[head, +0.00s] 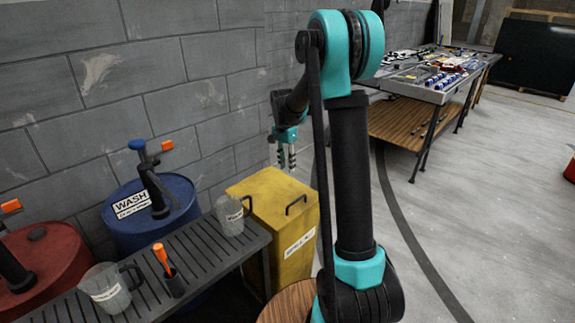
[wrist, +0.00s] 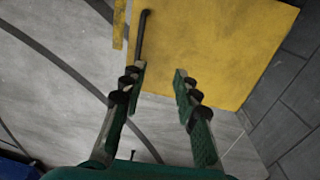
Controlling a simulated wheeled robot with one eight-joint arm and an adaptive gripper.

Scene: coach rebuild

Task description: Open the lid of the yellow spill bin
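The yellow spill bin (head: 292,248) stands against the grey wall, with a white label on its front. Its flat yellow lid (head: 262,187) lies shut and bears a black bar handle (head: 296,204) near its right edge. My gripper (head: 287,158) is above the far part of the lid, pointing down. In the wrist view my gripper (wrist: 159,74) is open and empty. The lid (wrist: 220,45) fills the upper right there, and the handle (wrist: 142,36) ends by the left fingertip, not between the fingers. Whether that finger touches it I cannot tell.
A slatted bench (head: 190,262) with a clear jug (head: 230,216), another jug (head: 106,288) and an orange-handled tool stands left of the bin. Blue (head: 180,218) and red (head: 50,262) drums stand behind it. Open floor (head: 480,200) lies right, before a cluttered worktable (head: 412,95).

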